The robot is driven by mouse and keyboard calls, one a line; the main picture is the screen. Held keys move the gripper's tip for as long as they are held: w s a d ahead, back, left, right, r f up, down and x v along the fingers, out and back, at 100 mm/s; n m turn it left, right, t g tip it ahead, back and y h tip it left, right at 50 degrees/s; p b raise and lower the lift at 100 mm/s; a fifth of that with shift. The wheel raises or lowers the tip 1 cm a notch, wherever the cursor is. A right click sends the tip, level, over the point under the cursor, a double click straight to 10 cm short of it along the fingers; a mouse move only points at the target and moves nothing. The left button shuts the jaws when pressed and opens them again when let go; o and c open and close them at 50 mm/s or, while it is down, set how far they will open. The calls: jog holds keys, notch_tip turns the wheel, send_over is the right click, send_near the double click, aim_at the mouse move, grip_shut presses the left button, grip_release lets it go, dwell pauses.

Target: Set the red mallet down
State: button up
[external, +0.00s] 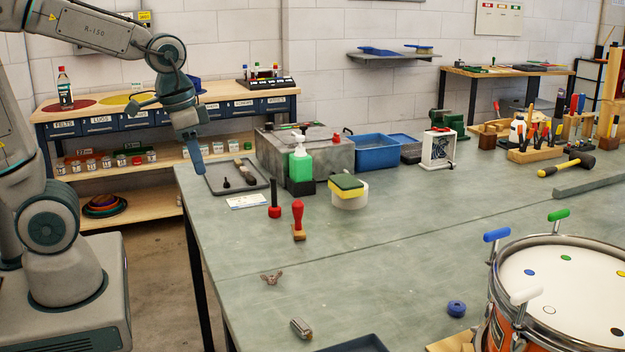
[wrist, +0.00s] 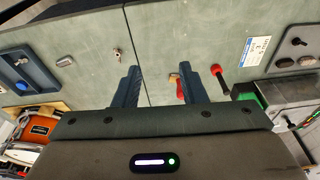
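The red mallet (external: 274,211) stands upright on the bench, red head down and black handle up, apart from my gripper. In the wrist view the mallet (wrist: 217,72) is to the right of the right finger. My gripper (external: 198,165) hangs over the bench's left end, near the grey tray, in the external view. In the wrist view its two fingers (wrist: 159,72) are spread, with nothing held between them. A red-handled tool with a wooden base (external: 298,222) stands beside the mallet; in the wrist view it is partly hidden by the right finger.
A wing nut (external: 272,279) and small metal part (external: 301,328) lie in front. A drum (external: 555,285) is right. The middle bench is clear.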

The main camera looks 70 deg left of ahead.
jog(key=s+d+f, duration=0.2)
jog(key=s, duration=0.4)
jog(key=shift+f+t, duration=0.2)
jog(key=shift+t, duration=0.1)
